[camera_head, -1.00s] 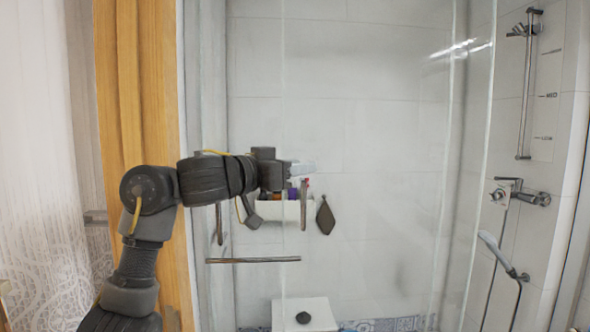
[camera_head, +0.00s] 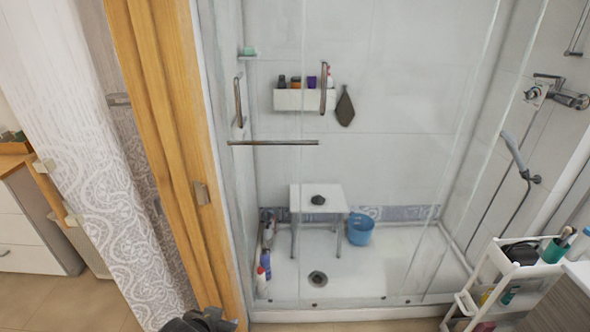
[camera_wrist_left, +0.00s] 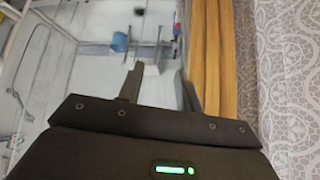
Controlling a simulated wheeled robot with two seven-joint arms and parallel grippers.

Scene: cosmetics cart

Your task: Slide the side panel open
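A clear glass shower panel (camera_head: 400,190) spans the front of the shower. A vertical metal handle (camera_head: 323,87) and a horizontal metal bar (camera_head: 273,142) show at its left part. Another vertical handle (camera_head: 238,102) is further left. I cannot tell which pane is the side panel. My left gripper is low at the bottom edge of the head view, below and left of the glass, mostly cut off. In the left wrist view the left gripper (camera_wrist_left: 160,84) has its fingers apart with nothing between them. My right gripper is not in view.
A white cart (camera_head: 490,285) with cosmetics stands at the lower right. A wooden post (camera_head: 165,100) and patterned curtain (camera_head: 85,130) are left of the glass. Inside are a white stool (camera_head: 322,205), a blue bucket (camera_head: 360,230) and bottles (camera_head: 264,270).

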